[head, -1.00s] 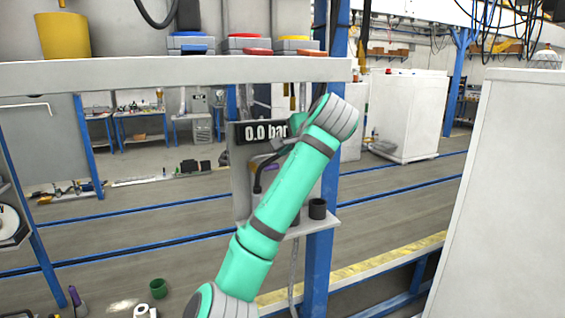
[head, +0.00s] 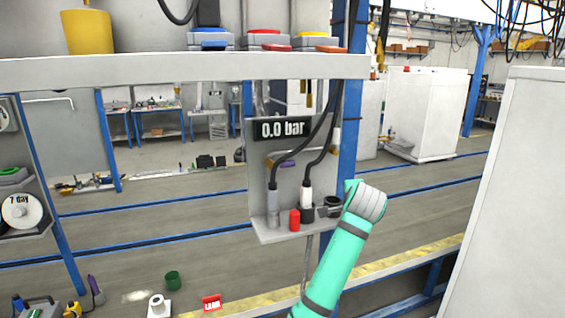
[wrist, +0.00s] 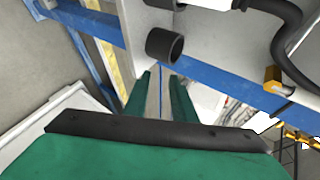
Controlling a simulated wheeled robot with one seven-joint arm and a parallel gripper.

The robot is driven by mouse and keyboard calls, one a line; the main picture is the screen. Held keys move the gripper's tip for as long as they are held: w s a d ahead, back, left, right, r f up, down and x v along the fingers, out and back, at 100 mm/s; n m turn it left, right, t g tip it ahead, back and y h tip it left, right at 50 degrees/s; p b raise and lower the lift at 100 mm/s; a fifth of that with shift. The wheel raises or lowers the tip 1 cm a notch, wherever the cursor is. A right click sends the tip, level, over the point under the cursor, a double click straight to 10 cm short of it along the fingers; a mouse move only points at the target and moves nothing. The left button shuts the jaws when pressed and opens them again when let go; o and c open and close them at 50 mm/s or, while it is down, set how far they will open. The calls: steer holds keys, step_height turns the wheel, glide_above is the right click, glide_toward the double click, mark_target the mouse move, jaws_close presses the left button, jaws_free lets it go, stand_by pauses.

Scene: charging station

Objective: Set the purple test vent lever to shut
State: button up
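The purple lever (head: 287,163) is a small purple bar on the grey panel (head: 262,190), below the "0.0 bar" display (head: 282,129). It looks roughly level; its exact setting is too small to read. Black hoses hang in front of the panel close to it. My gripper's two green fingers (wrist: 160,98) show in the wrist view, apart, with nothing between them. A dark cylinder (wrist: 165,45) is just beyond the fingertips. In the head view my gripper is not clearly visible at the end of my green arm, right of and below the lever. The lever is not identifiable in the wrist view.
The panel's shelf (head: 290,236) holds a red cylinder (head: 294,219), hose connectors and dark round parts. A blue post (head: 349,130) stands right of the panel. A brass fitting (wrist: 272,77) and black hose (wrist: 285,40) are at right in the wrist view.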

steer(key=s+d+f+n+h, duration=0.1)
steer(key=s+d+f+h, duration=0.15)
steer(key=f, duration=0.85)
steer(key=s+d+f+n+h, duration=0.1)
steer(key=s+f, duration=0.3)
steer(key=f, duration=0.7)
steer(key=s+a+f+n+t, duration=0.1)
steer(key=s+a+f+n, duration=0.2)
steer(key=s+f, duration=0.5)
steer(key=s+a+f+n+t, duration=0.1)
steer(key=s+a+f+n, duration=0.25)
steer(key=s+f, duration=0.5)
steer(key=s+a+f+n+t+y, duration=0.1)
steer(key=s+a+f+n+y, duration=0.3)
steer(key=s, duration=0.7)
steer(key=s+a+n+h, duration=0.15)
steer(key=s+a, duration=0.35)
steer(key=s, duration=0.6)
steer(key=s+a+r+n+y, duration=0.1)
steer(key=s+a+r, duration=0.1)
steer(key=s, duration=0.4)
steer(key=s+a+r+n, duration=0.2)
steer(key=s+a+r, duration=0.1)
steer(key=s, duration=0.3)
steer(key=s+a+r+n+t+y, duration=0.1)
steer(key=s+a+r, duration=0.2)
steer(key=s, duration=0.4)
steer(key=shift+r+y, duration=0.3)
steer(key=shift+r, duration=0.4)
